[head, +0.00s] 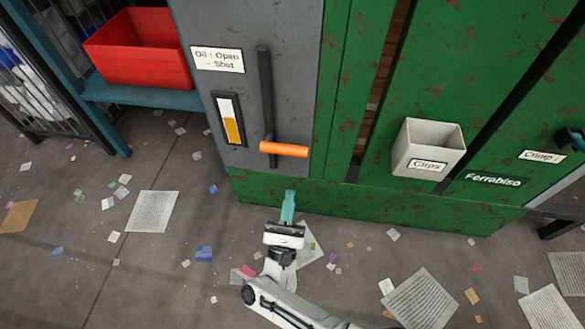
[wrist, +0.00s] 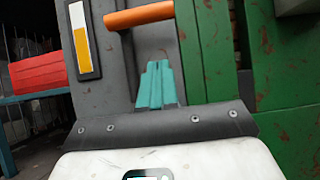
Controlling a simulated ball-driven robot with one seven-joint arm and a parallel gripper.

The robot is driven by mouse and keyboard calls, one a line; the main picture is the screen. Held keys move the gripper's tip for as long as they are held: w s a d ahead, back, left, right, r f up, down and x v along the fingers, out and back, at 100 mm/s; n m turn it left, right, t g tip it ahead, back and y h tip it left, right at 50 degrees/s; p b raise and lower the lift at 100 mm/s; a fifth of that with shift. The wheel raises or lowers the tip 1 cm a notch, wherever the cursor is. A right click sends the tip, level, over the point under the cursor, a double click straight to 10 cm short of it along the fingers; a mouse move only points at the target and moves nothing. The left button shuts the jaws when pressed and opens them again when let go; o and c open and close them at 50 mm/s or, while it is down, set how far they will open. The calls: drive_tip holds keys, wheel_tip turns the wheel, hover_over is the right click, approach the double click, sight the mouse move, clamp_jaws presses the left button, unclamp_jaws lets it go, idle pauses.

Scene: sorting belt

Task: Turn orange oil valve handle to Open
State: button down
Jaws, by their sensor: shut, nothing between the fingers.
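In the wrist view the orange handle (wrist: 140,16) lies across the top, above my fingers. My gripper (head: 288,200) has teal fingers and is below the handle in the head view, apart from it. The fingers (wrist: 155,85) are closed together with nothing between them. A label (head: 217,60) to the left of the pipe reads "Oil : Open - Shut", partly unclear.
A sight gauge (head: 229,119) with yellow-orange fill is left of the pipe. A red bin (head: 140,48) sits on a teal shelf (head: 140,95) at left. A grey "Clips" box (head: 427,147) juts from the green machine (head: 370,200). Papers litter the floor.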

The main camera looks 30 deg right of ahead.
drive_tip(key=w+d+r, duration=0.2)
drive_tip(key=w+r, duration=0.2)
drive_tip(key=r, duration=0.2)
drive_tip(key=shift+d+r, duration=0.3)
drive_tip(key=shift+d, duration=0.1)
drive_tip(key=shift+s, duration=0.1)
